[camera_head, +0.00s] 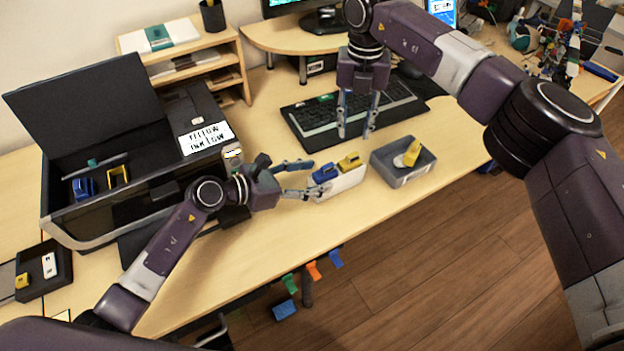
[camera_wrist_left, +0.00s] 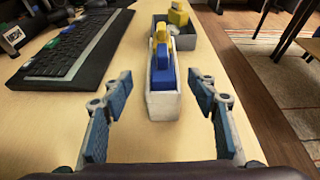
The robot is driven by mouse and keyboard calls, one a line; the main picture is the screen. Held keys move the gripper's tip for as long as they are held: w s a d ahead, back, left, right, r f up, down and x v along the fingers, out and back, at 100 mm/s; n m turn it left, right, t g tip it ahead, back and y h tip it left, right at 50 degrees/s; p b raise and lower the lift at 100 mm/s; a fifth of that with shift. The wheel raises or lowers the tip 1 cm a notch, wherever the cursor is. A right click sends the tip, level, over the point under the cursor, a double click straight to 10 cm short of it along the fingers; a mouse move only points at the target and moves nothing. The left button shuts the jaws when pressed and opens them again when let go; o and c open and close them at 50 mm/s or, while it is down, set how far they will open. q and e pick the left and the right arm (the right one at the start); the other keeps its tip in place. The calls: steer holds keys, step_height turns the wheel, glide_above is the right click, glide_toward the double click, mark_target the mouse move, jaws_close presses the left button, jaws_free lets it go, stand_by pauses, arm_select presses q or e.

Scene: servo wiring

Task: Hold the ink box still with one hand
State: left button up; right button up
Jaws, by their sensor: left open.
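The ink box (camera_head: 346,184) is a long white box on the desk, with a blue cartridge (camera_head: 325,173) and a yellow cartridge (camera_head: 349,161) standing in it. My left gripper (camera_head: 309,178) is open at the box's left end, fingers spread. In the left wrist view the white box (camera_wrist_left: 163,107) lies lengthwise ahead, centred between the two open fingers (camera_wrist_left: 160,80), with a visible gap on each side. The blue cartridge is nearer and the yellow one behind it. My right gripper (camera_head: 356,128) points down above the keyboard, open and empty, behind the box.
A grey bin (camera_head: 404,174) with a yellow cartridge stands just right of the box. The keyboard (camera_head: 318,122) lies behind. The open printer (camera_head: 110,190) is at left, and a small black tray (camera_head: 40,283) lies in front of it. The desk's front edge is close.

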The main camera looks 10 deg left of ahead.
mark_target(337, 177)
arm_select(q)
steer(key=shift+s+f, duration=0.15)
steer(key=shift+f, duration=0.35)
steer(key=shift+d+f, duration=0.15)
steer(key=shift+d, duration=0.15)
steer(key=x, duration=0.7)
steer(key=shift+f, duration=0.1)
